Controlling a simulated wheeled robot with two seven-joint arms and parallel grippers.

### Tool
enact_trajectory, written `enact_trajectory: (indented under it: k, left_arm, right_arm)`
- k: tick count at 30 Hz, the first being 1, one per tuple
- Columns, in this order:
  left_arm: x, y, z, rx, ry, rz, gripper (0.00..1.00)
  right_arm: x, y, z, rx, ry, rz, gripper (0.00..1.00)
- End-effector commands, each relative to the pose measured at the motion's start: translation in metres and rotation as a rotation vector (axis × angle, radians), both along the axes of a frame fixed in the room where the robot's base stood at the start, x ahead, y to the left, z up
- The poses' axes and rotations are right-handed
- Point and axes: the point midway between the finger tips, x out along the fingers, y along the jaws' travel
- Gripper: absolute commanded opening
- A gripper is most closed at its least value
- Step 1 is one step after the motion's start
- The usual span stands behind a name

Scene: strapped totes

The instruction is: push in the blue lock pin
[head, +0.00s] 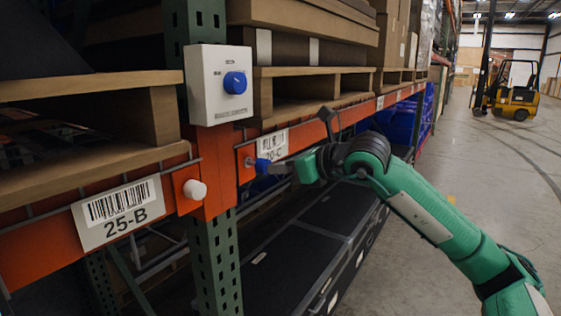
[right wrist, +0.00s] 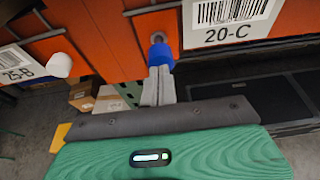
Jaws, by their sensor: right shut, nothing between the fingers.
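The blue lock pin (head: 262,165) sticks out from the orange beam next to the 20-C label. A short grey stem shows between its blue head and the beam. The pin also shows in the right wrist view (right wrist: 161,58), directly ahead of the fingertips. My right gripper (head: 279,168) is shut and empty, its tips at the outer end of the blue head. In the right wrist view the closed grey fingers (right wrist: 158,78) reach the head; whether they touch it or stop just short, I cannot tell. My left gripper is not in view.
A white pin (head: 194,189) stands out beside the 25-B label (head: 118,212). A white box with a blue knob (head: 235,83) is on the green upright above. Dark totes (head: 290,257) lie below the beam. The aisle floor is open at right, with a forklift (head: 508,88) far off.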

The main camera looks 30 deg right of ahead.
Motion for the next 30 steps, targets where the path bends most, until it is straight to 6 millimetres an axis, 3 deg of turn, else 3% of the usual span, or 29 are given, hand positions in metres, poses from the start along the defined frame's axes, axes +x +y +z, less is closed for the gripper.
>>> enact_trajectory:
  k: [10, 21, 30]
  left_arm:
    - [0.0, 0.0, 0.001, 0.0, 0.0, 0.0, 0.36]
    - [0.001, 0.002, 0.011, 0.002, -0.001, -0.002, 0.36]
    - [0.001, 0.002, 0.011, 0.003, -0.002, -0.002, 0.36]
  right_arm:
    - [0.001, 0.0, 0.0, 0.001, -0.001, 0.0, 0.0]
    - [0.033, 0.013, 0.001, 0.003, -0.001, 0.0, 0.0]
    - [0.035, 0.014, 0.0, 0.001, -0.002, 0.0, 0.0]
